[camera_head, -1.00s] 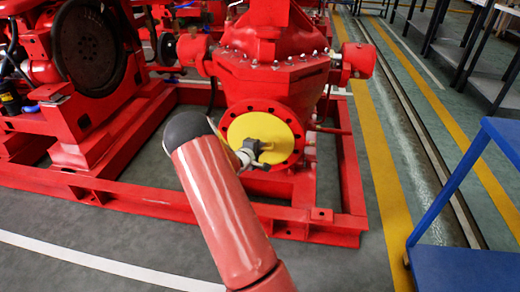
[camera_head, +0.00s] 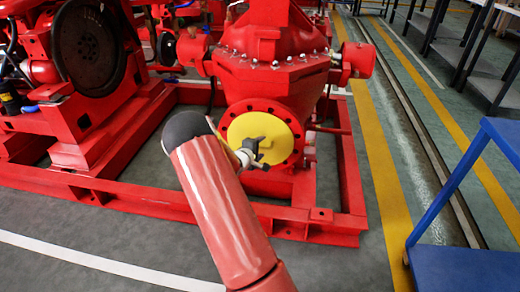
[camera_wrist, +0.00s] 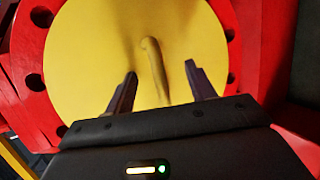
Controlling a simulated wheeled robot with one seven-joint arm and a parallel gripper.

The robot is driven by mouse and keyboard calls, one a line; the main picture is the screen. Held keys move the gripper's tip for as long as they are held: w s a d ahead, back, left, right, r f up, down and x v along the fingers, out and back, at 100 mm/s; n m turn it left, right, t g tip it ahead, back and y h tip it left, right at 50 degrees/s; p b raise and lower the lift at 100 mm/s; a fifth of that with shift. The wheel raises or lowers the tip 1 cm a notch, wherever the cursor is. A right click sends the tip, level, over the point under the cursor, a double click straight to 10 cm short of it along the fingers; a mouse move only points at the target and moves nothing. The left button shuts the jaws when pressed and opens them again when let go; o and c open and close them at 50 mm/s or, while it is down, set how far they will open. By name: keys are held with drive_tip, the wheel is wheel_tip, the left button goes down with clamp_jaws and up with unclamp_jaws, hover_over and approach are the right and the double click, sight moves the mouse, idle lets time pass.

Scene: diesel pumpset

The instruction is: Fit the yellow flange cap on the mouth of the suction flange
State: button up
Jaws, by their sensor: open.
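The yellow flange cap (camera_head: 240,126) is a flat round disc that covers the mouth of the red suction flange (camera_head: 297,150), inside its ring of bolt holes. In the wrist view the cap (camera_wrist: 90,60) fills most of the picture, with the red flange rim (camera_wrist: 30,52) around it. A slim yellow handle (camera_wrist: 152,65) stands out from the cap's face. My gripper (camera_head: 262,152) is in front of the cap. In the wrist view my gripper (camera_wrist: 161,70) is open, one finger on each side of the handle, with gaps on both sides. How deeply the cap is seated cannot be told.
The red pump casing (camera_head: 270,75) rises above the flange. A red base frame (camera_head: 310,222) runs around and in front of it. A blue table (camera_head: 465,270) stands at the right. Grey floor is clear in front of the frame.

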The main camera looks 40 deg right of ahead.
drive_tip(key=p+v, duration=0.4)
drive_tip(key=v, duration=0.3)
idle(0.9)
drive_tip(key=shift+a+r, duration=0.15)
drive_tip(key=shift+s+a+p, duration=1.2)
drive_tip(key=shift+s+a, duration=0.8)
drive_tip(key=shift+a, duration=0.25)
